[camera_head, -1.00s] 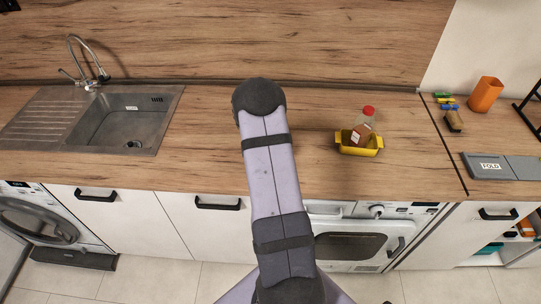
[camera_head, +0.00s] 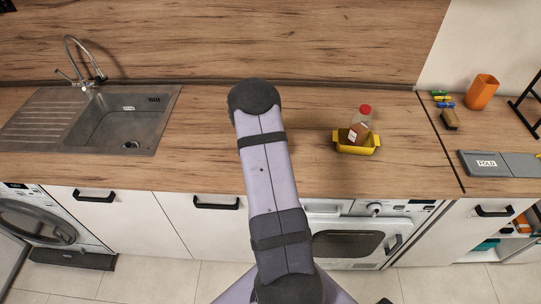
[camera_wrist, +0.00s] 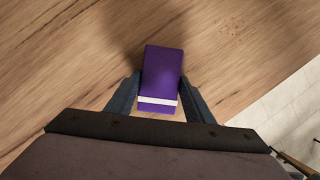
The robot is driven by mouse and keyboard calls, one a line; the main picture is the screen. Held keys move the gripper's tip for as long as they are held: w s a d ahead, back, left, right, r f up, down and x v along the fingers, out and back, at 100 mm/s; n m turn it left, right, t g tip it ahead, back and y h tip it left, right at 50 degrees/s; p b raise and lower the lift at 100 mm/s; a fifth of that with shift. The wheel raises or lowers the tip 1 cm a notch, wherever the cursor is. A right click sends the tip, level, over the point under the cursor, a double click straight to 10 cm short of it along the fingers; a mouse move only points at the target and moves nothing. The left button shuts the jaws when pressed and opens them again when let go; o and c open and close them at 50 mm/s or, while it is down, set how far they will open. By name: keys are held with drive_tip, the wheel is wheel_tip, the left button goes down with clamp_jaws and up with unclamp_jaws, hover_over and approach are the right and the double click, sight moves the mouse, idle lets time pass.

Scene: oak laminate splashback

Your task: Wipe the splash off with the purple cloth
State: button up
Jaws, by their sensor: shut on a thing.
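My gripper (camera_wrist: 160,82) is shut on the purple cloth (camera_wrist: 162,65), a folded block with a white stripe near its lower edge, in the wrist view. The cloth is in front of a wood-grain surface; whether it touches that surface I cannot tell. A faint patch of reddish-brown specks (camera_wrist: 232,24), which looks like the splash, lies on the wood up and to the right of the cloth, apart from it. In the head view my arm hides the gripper and the cloth, and I cannot make out the splash there.
A yellow dish (camera_head: 357,147) with a red-capped bottle (camera_head: 359,131) stands on the worktop right of my arm. The sink (camera_head: 122,122) and tap (camera_head: 85,62) are at the left. An orange cup (camera_head: 481,92) stands far right.

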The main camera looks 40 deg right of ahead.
drive_tip(key=shift+w, duration=0.25)
drive_tip(key=shift+w+a+f, duration=0.1)
drive_tip(key=shift+w+a, duration=0.05)
drive_tip(key=shift+w, duration=0.55)
drive_tip(key=shift+w, duration=0.1)
drive_tip(key=shift+w+p, duration=0.4)
drive_tip(key=shift+w, duration=0.45)
drive_tip(key=shift+s, duration=0.15)
drive_tip(key=shift+s+r, duration=0.2)
drive_tip(key=shift+s, duration=0.6)
